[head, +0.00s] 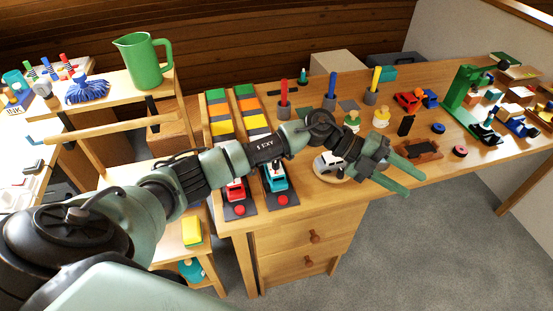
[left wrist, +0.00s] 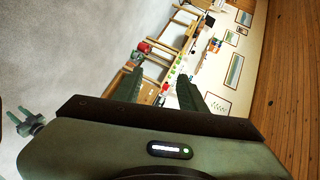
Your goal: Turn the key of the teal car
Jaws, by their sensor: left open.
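The teal car (head: 277,182) sits on a dark base plate with a red round button, near the front edge of the wooden table. My left arm crosses just above and behind it. A small dark upright piece stands on its top; I cannot tell whether this is the key. My left gripper (head: 416,186) is to the right of the car, past the table's front edge, with its two green fingers apart and empty. The left wrist view also shows the open fingers (left wrist: 162,80), pointing away from the car into the room.
A red car (head: 235,191) on a similar plate stands left of the teal car. A white car (head: 328,163) on a round wooden disc is partly hidden by my left wrist. Colored pegs, blocks and a green stand (head: 460,90) fill the table behind. The floor in front is clear.

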